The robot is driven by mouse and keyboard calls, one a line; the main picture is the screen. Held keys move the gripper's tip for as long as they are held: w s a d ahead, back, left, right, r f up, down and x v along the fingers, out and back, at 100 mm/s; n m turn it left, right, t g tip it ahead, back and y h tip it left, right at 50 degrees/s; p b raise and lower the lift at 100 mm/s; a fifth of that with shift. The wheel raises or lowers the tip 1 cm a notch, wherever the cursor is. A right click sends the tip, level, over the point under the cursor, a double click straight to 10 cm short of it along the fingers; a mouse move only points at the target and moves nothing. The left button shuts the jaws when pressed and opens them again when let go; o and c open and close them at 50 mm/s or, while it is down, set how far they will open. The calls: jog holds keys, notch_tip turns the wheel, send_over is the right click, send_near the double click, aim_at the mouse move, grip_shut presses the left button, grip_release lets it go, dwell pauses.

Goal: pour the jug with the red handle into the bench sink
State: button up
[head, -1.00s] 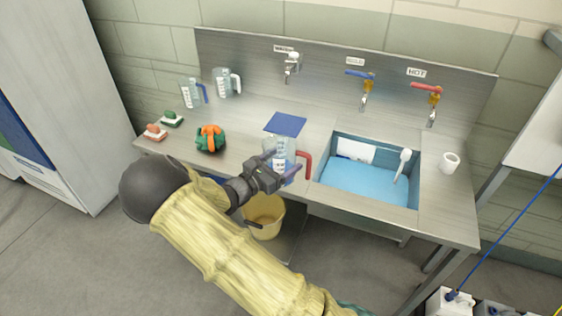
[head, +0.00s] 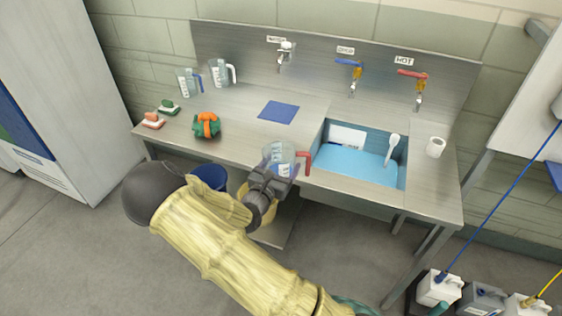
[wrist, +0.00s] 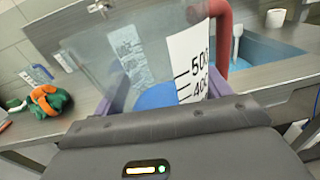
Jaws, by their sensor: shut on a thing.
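The clear jug with the red handle (head: 279,156) is held in my gripper (head: 273,174), which is shut on its body. The jug is about upright, near the bench's front edge and left of the sink. Its red handle points right, toward the sink. The wrist view shows the jug's wall (wrist: 150,60) close up, with a white scale and purple finger pads on both sides. Whether it holds liquid is unclear. The bench sink (head: 358,170) has a blue basin, with a white brush-like thing (head: 391,148) and a white label inside.
A blue mat (head: 278,112) lies bare on the bench. Two other jugs (head: 222,73) (head: 189,81), an orange and green bundle (head: 207,125) and two sponges stand left. Taps line the back. A white cup (head: 436,147) stands right of the sink. Buckets (head: 211,176) are below.

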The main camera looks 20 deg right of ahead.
jog(key=s+f+n+t+y, duration=0.2)
jog(key=f+n+y, duration=0.2)
jog(key=f, duration=0.3)
jog(key=s+a+f+n+t+y, duration=0.1)
jog(key=s+f+n+t+y, duration=0.1)
jog(key=f+n+y, duration=0.2)
jog(key=shift+s+a+f+y, duration=0.25)
jog(key=shift+f+y, duration=1.5)
jog(key=shift+y, duration=0.05)
